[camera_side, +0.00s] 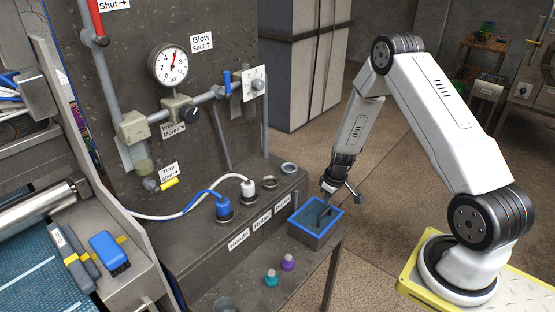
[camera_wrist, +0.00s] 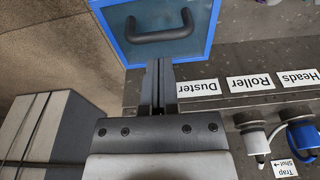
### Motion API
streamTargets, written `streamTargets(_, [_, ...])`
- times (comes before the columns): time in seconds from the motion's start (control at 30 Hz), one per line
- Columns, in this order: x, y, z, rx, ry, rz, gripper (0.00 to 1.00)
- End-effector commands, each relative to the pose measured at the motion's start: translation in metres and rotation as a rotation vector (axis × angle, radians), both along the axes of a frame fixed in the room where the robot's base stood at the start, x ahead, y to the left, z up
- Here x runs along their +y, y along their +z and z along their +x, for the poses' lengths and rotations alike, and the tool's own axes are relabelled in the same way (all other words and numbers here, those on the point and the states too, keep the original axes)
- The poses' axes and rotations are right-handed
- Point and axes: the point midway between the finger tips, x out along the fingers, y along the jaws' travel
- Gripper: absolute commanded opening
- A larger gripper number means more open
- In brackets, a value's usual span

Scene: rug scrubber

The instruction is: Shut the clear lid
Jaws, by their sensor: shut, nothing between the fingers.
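A small box (camera_side: 308,236) with a blue rim stands at the right end of the grey bench. Its clear lid (camera_side: 308,213) with a dark handle looks flat across the top; I cannot tell whether it is fully seated. In the wrist view the lid (camera_wrist: 192,50) fills the top middle, with its blue frame and black handle (camera_wrist: 160,30) in view. My gripper (camera_side: 330,188) is just above the box's far edge, pointing down. In the wrist view its fingers (camera_wrist: 157,66) are together and empty, overlapping the blue frame's edge, below the handle. Contact cannot be told.
Labels and sockets (camera_side: 269,182) line the bench left of the box, with a blue plug (camera_side: 223,206) and a white plug (camera_side: 248,188). Teal (camera_side: 271,278) and purple (camera_side: 287,262) knobs sit in front. A grey cabinet (camera_side: 305,65) stands behind; open floor lies right.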

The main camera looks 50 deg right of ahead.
Motion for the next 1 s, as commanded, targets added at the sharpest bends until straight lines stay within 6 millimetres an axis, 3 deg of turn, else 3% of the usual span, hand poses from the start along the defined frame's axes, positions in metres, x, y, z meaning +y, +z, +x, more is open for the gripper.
streamTargets(0.6, [-0.001,0.063,-0.035,0.000,-0.002,-0.001,0.00])
streamTargets(1.0, [-0.002,0.089,-0.052,0.001,-0.002,0.000,0.00])
